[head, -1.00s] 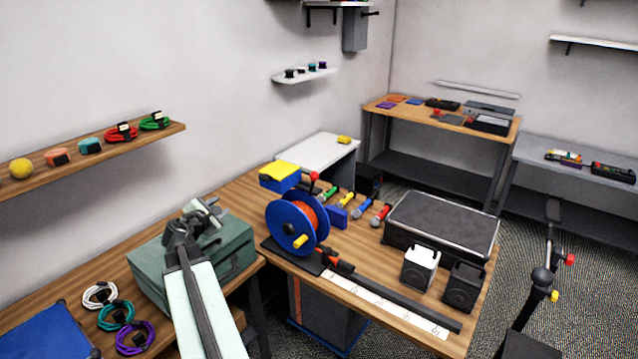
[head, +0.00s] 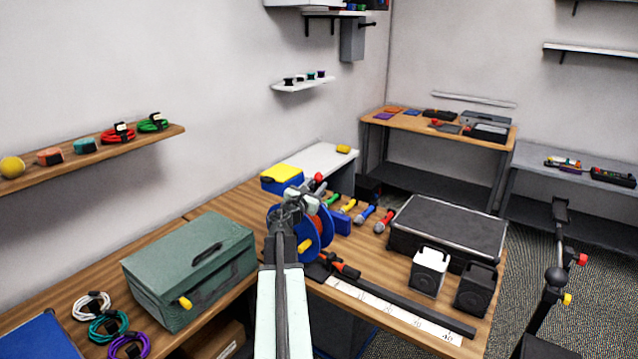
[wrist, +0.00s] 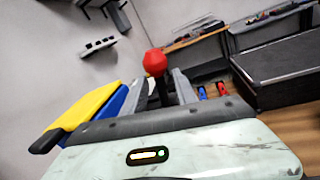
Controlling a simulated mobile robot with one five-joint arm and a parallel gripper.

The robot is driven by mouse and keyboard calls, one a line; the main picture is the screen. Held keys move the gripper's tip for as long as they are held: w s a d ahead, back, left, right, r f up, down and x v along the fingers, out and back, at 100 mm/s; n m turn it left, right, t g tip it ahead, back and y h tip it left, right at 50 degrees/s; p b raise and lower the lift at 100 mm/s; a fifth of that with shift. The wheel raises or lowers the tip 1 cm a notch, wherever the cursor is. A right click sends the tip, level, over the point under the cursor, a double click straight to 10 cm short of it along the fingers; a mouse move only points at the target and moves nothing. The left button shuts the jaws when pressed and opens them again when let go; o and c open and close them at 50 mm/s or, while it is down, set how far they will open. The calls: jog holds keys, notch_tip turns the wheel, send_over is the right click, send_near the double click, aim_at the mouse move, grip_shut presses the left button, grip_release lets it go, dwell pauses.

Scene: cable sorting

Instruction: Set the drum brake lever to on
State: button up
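The cable drum (head: 322,232) has blue flanges and a yellow crank knob. It stands on the wooden bench, and my arm hides much of it in the head view. The brake lever (head: 318,178) has a red knob at its top, just beyond my gripper. In the wrist view the lever's red knob (wrist: 155,62) stands on a dark stem, nearly upright. My gripper (head: 301,196) is at the top of the drum. In the wrist view its two grey fingers (wrist: 161,90) are apart, one on each side of the stem; contact cannot be told.
A blue box with a yellow top (head: 283,175) stands left of the lever. Several microphones (head: 347,205) lie to the right, before a black case (head: 447,232). A green case (head: 190,265) sits on the left bench. Two small speakers (head: 430,270) stand at front right.

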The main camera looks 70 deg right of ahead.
jog(key=d, duration=0.4)
jog(key=shift+s, duration=0.1)
grip_shut()
dwell(1.2)
